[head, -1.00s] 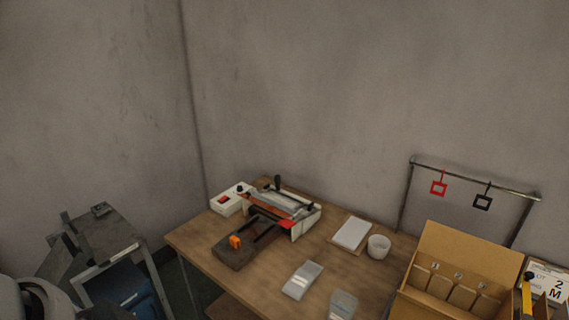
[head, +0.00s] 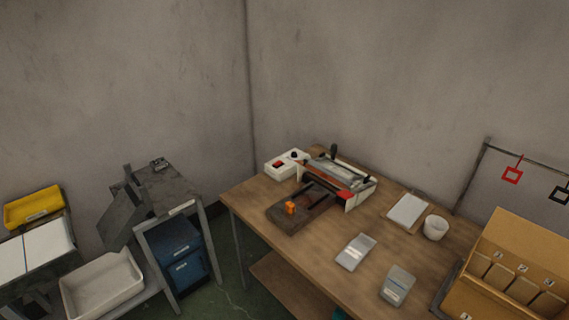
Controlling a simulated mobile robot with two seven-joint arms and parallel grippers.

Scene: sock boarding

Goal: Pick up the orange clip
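A small orange clip (head: 290,208) sits on the near left part of a dark flat base (head: 303,222), in front of a sealer-like machine (head: 345,182) on the wooden table. Neither of my grippers shows in the head view. No hand or finger is near the clip.
The wooden table (head: 245,199) also holds a white box with a red switch (head: 287,164), a white pad (head: 408,210), a white cup (head: 435,228), two grey packets and a cardboard box (head: 520,235). At left stand a grey stand (head: 170,190) and a white tray (head: 100,285).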

